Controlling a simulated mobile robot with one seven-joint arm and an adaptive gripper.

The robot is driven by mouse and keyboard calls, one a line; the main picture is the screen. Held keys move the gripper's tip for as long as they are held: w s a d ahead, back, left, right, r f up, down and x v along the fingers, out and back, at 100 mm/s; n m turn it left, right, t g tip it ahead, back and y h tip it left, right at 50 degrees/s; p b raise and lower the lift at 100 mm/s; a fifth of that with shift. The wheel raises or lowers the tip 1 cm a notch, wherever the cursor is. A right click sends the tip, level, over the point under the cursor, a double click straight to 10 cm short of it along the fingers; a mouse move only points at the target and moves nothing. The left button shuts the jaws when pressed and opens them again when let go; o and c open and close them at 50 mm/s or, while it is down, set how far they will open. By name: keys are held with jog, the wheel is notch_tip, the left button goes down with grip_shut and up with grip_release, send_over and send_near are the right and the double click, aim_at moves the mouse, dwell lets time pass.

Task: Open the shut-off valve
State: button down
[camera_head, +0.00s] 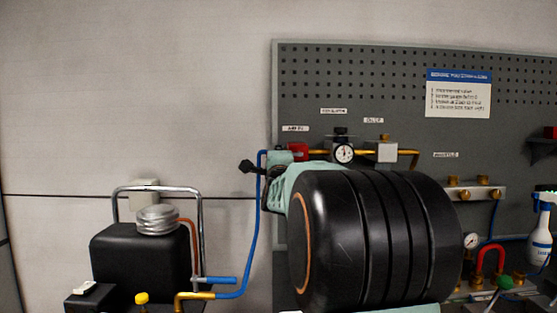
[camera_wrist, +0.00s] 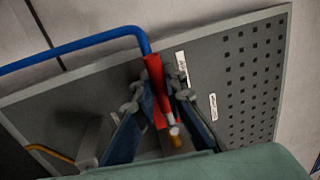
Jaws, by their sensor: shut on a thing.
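The shut-off valve's red handle (camera_head: 298,151) shows on the grey pegboard panel, at the end of the blue pipe and below a small white label. In the wrist view the red handle (camera_wrist: 154,75) lies between the two fingers of my gripper (camera_wrist: 157,88), which is shut on it. A brass and white tip (camera_wrist: 173,130) shows below the handle. In the head view my arm's large black wrist hides much of the panel, and my gripper is mostly hidden behind it; the valve body is only partly visible.
A pressure gauge (camera_head: 344,153) and a grey block (camera_head: 387,151) sit right of the valve on a brass line. A blue pipe (camera_head: 257,220) drops to a black tank (camera_head: 140,255) at lower left. A manifold (camera_head: 474,193) and a spray bottle (camera_head: 541,235) stand at right.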

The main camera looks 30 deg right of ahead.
dwell(0.3)
jog(key=c, duration=2)
grip_release()
jog(key=shift+o, duration=0.2)
jog(key=v, duration=0.7)
jog(key=shift+s, duration=0.25)
jog(key=shift+a, duration=0.2)
